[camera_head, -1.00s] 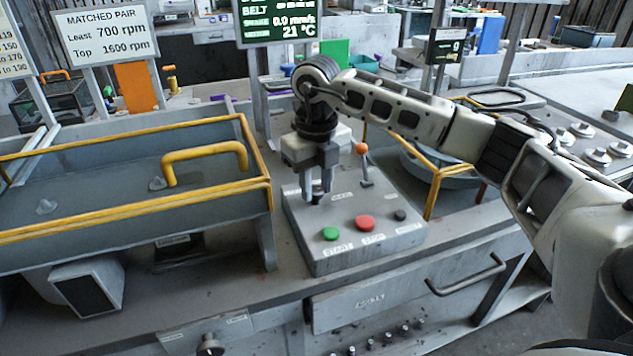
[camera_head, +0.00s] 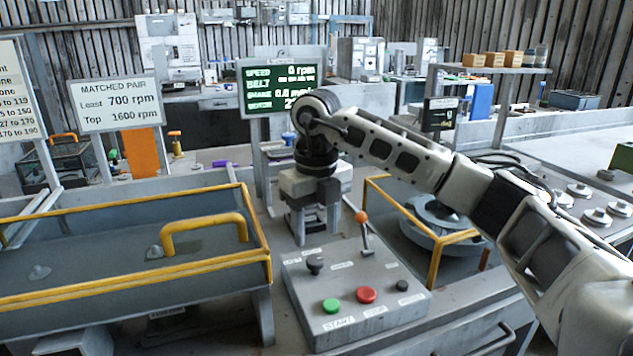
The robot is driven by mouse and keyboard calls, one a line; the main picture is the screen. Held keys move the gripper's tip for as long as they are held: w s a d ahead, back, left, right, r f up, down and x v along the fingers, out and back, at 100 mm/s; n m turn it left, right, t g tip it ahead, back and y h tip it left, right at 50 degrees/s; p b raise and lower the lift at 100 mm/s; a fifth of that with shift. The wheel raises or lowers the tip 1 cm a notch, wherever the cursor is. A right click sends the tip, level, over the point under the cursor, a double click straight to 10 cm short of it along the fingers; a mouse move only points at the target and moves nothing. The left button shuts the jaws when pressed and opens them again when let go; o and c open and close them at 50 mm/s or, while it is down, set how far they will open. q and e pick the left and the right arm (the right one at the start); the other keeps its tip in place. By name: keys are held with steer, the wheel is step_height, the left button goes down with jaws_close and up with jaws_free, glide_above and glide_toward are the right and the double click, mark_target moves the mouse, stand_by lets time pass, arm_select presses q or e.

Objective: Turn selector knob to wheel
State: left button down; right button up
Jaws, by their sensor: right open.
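The selector knob (camera_head: 315,264) is a small black knob at the back left of the grey control box (camera_head: 352,330). Small labels lie beside it, too small to read, and I cannot tell which way the knob points. My right gripper (camera_head: 315,232) is open and empty, pointing down above and behind the knob, apart from it. Its arm comes in from the right. My left gripper is not in view.
The box also carries a green button (camera_head: 331,305), a red button (camera_head: 366,295), a small black knob (camera_head: 402,285) and an orange-tipped lever (camera_head: 363,232) near the gripper. A yellow-railed guard (camera_head: 140,211) stands left. A display (camera_head: 282,86) stands behind.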

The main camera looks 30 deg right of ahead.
mark_target(317, 260)
step_height(317, 260, up, 10)
steer(key=p, duration=0.1)
steer(key=shift+p, duration=0.3)
stand_by(0.3)
